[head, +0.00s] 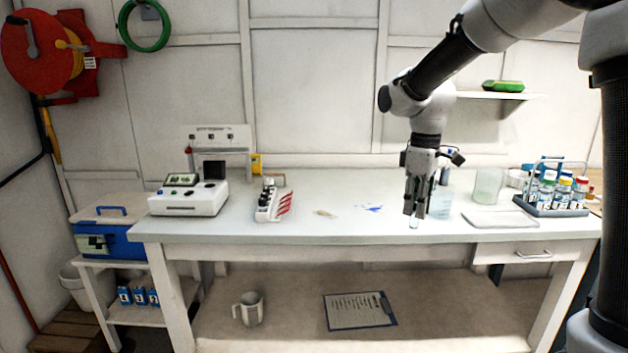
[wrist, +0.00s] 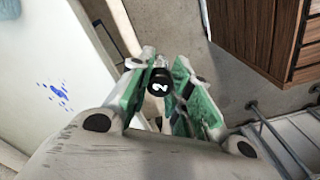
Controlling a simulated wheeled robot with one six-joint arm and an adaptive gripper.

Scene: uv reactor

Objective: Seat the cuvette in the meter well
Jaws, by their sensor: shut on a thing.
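The cuvette has a black cap (wrist: 158,84) marked with a white 2, seen between the finger pads in the wrist view. Its clear lower end (head: 413,223) shows below the fingertips in the head view. My gripper (head: 416,211) is shut on it, pointing down near the bench's front edge, right of the middle. The fingers with green pads (wrist: 163,88) flank the cap in the wrist view. The white meter (head: 188,200) stands at the left end of the bench, well away from my gripper. A small screen and a dark square part show on it; the well's inside cannot be made out.
A white rack (head: 267,207) with black tops and red parts stands right of the meter. Blue spots (head: 373,208) mark the bench. A beaker (head: 488,185), a white tray (head: 499,219) and a bottle carrier (head: 541,207) stand at the right. The bench's middle front is mostly clear.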

